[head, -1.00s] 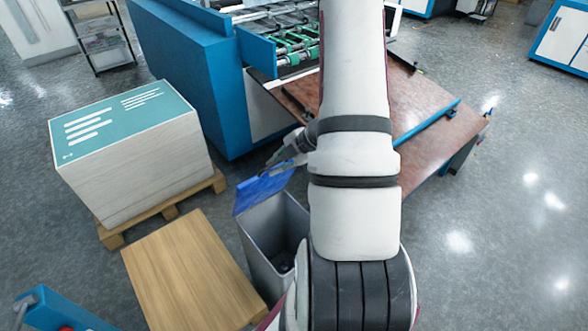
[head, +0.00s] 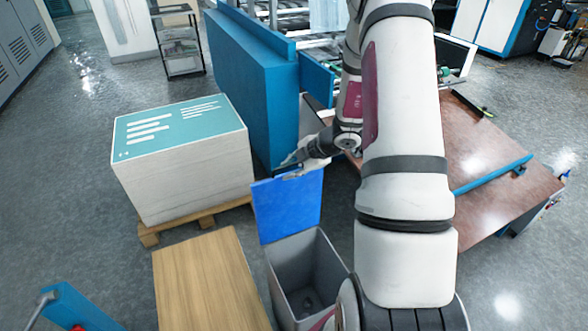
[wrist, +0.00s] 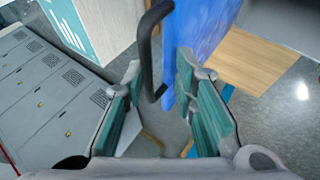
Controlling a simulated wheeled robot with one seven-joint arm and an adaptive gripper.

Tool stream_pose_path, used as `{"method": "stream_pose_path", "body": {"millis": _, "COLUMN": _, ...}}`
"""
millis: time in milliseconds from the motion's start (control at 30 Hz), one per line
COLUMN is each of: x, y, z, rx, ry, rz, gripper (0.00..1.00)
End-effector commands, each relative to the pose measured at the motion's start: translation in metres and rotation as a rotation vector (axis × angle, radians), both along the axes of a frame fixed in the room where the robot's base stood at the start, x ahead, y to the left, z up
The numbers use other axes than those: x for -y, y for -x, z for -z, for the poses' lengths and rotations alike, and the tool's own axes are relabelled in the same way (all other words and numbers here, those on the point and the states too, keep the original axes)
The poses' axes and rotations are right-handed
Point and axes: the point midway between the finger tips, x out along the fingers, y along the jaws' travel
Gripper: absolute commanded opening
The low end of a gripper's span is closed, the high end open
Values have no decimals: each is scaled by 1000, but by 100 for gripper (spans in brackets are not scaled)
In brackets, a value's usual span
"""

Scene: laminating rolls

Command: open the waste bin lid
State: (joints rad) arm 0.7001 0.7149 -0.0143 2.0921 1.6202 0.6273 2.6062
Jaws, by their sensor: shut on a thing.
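The waste bin (head: 300,256) is a grey open-topped box in the lower middle of the head view. Its blue lid (head: 288,207) stands nearly upright at the bin's far edge, and the bin's inside is visible. My gripper (head: 292,166) is at the lid's upper edge. In the wrist view, the lid (wrist: 196,30) and its dark bar handle (wrist: 147,50) run between the teal finger pads of my gripper (wrist: 158,78).
A wooden-topped block (head: 205,280) stands left of the bin. A paper stack (head: 185,170) on a pallet (head: 195,220) is behind it. A blue machine (head: 255,85) and a brown table (head: 490,165) stand beyond and to the right. Grey floor is clear at far left.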

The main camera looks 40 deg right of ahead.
Motion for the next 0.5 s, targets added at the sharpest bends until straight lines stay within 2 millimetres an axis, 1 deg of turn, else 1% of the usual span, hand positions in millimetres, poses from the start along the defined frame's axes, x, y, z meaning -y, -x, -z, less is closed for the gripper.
{"method": "stream_pose_path", "body": {"millis": 33, "x": -3, "y": 1, "z": 5, "rx": -8, "ry": -2, "rz": -7, "gripper": 0}}
{"method": "stream_pose_path", "body": {"millis": 200, "x": -4, "y": 2, "z": 5, "rx": -9, "ry": -3, "rz": -8, "gripper": 0}}
{"method": "stream_pose_path", "body": {"millis": 233, "x": -4, "y": 2, "z": 5, "rx": -9, "ry": -3, "rz": -8, "gripper": 28}}
{"method": "stream_pose_path", "body": {"millis": 500, "x": -2, "y": 1, "z": 3, "rx": -5, "ry": -2, "rz": -4, "gripper": 28}}
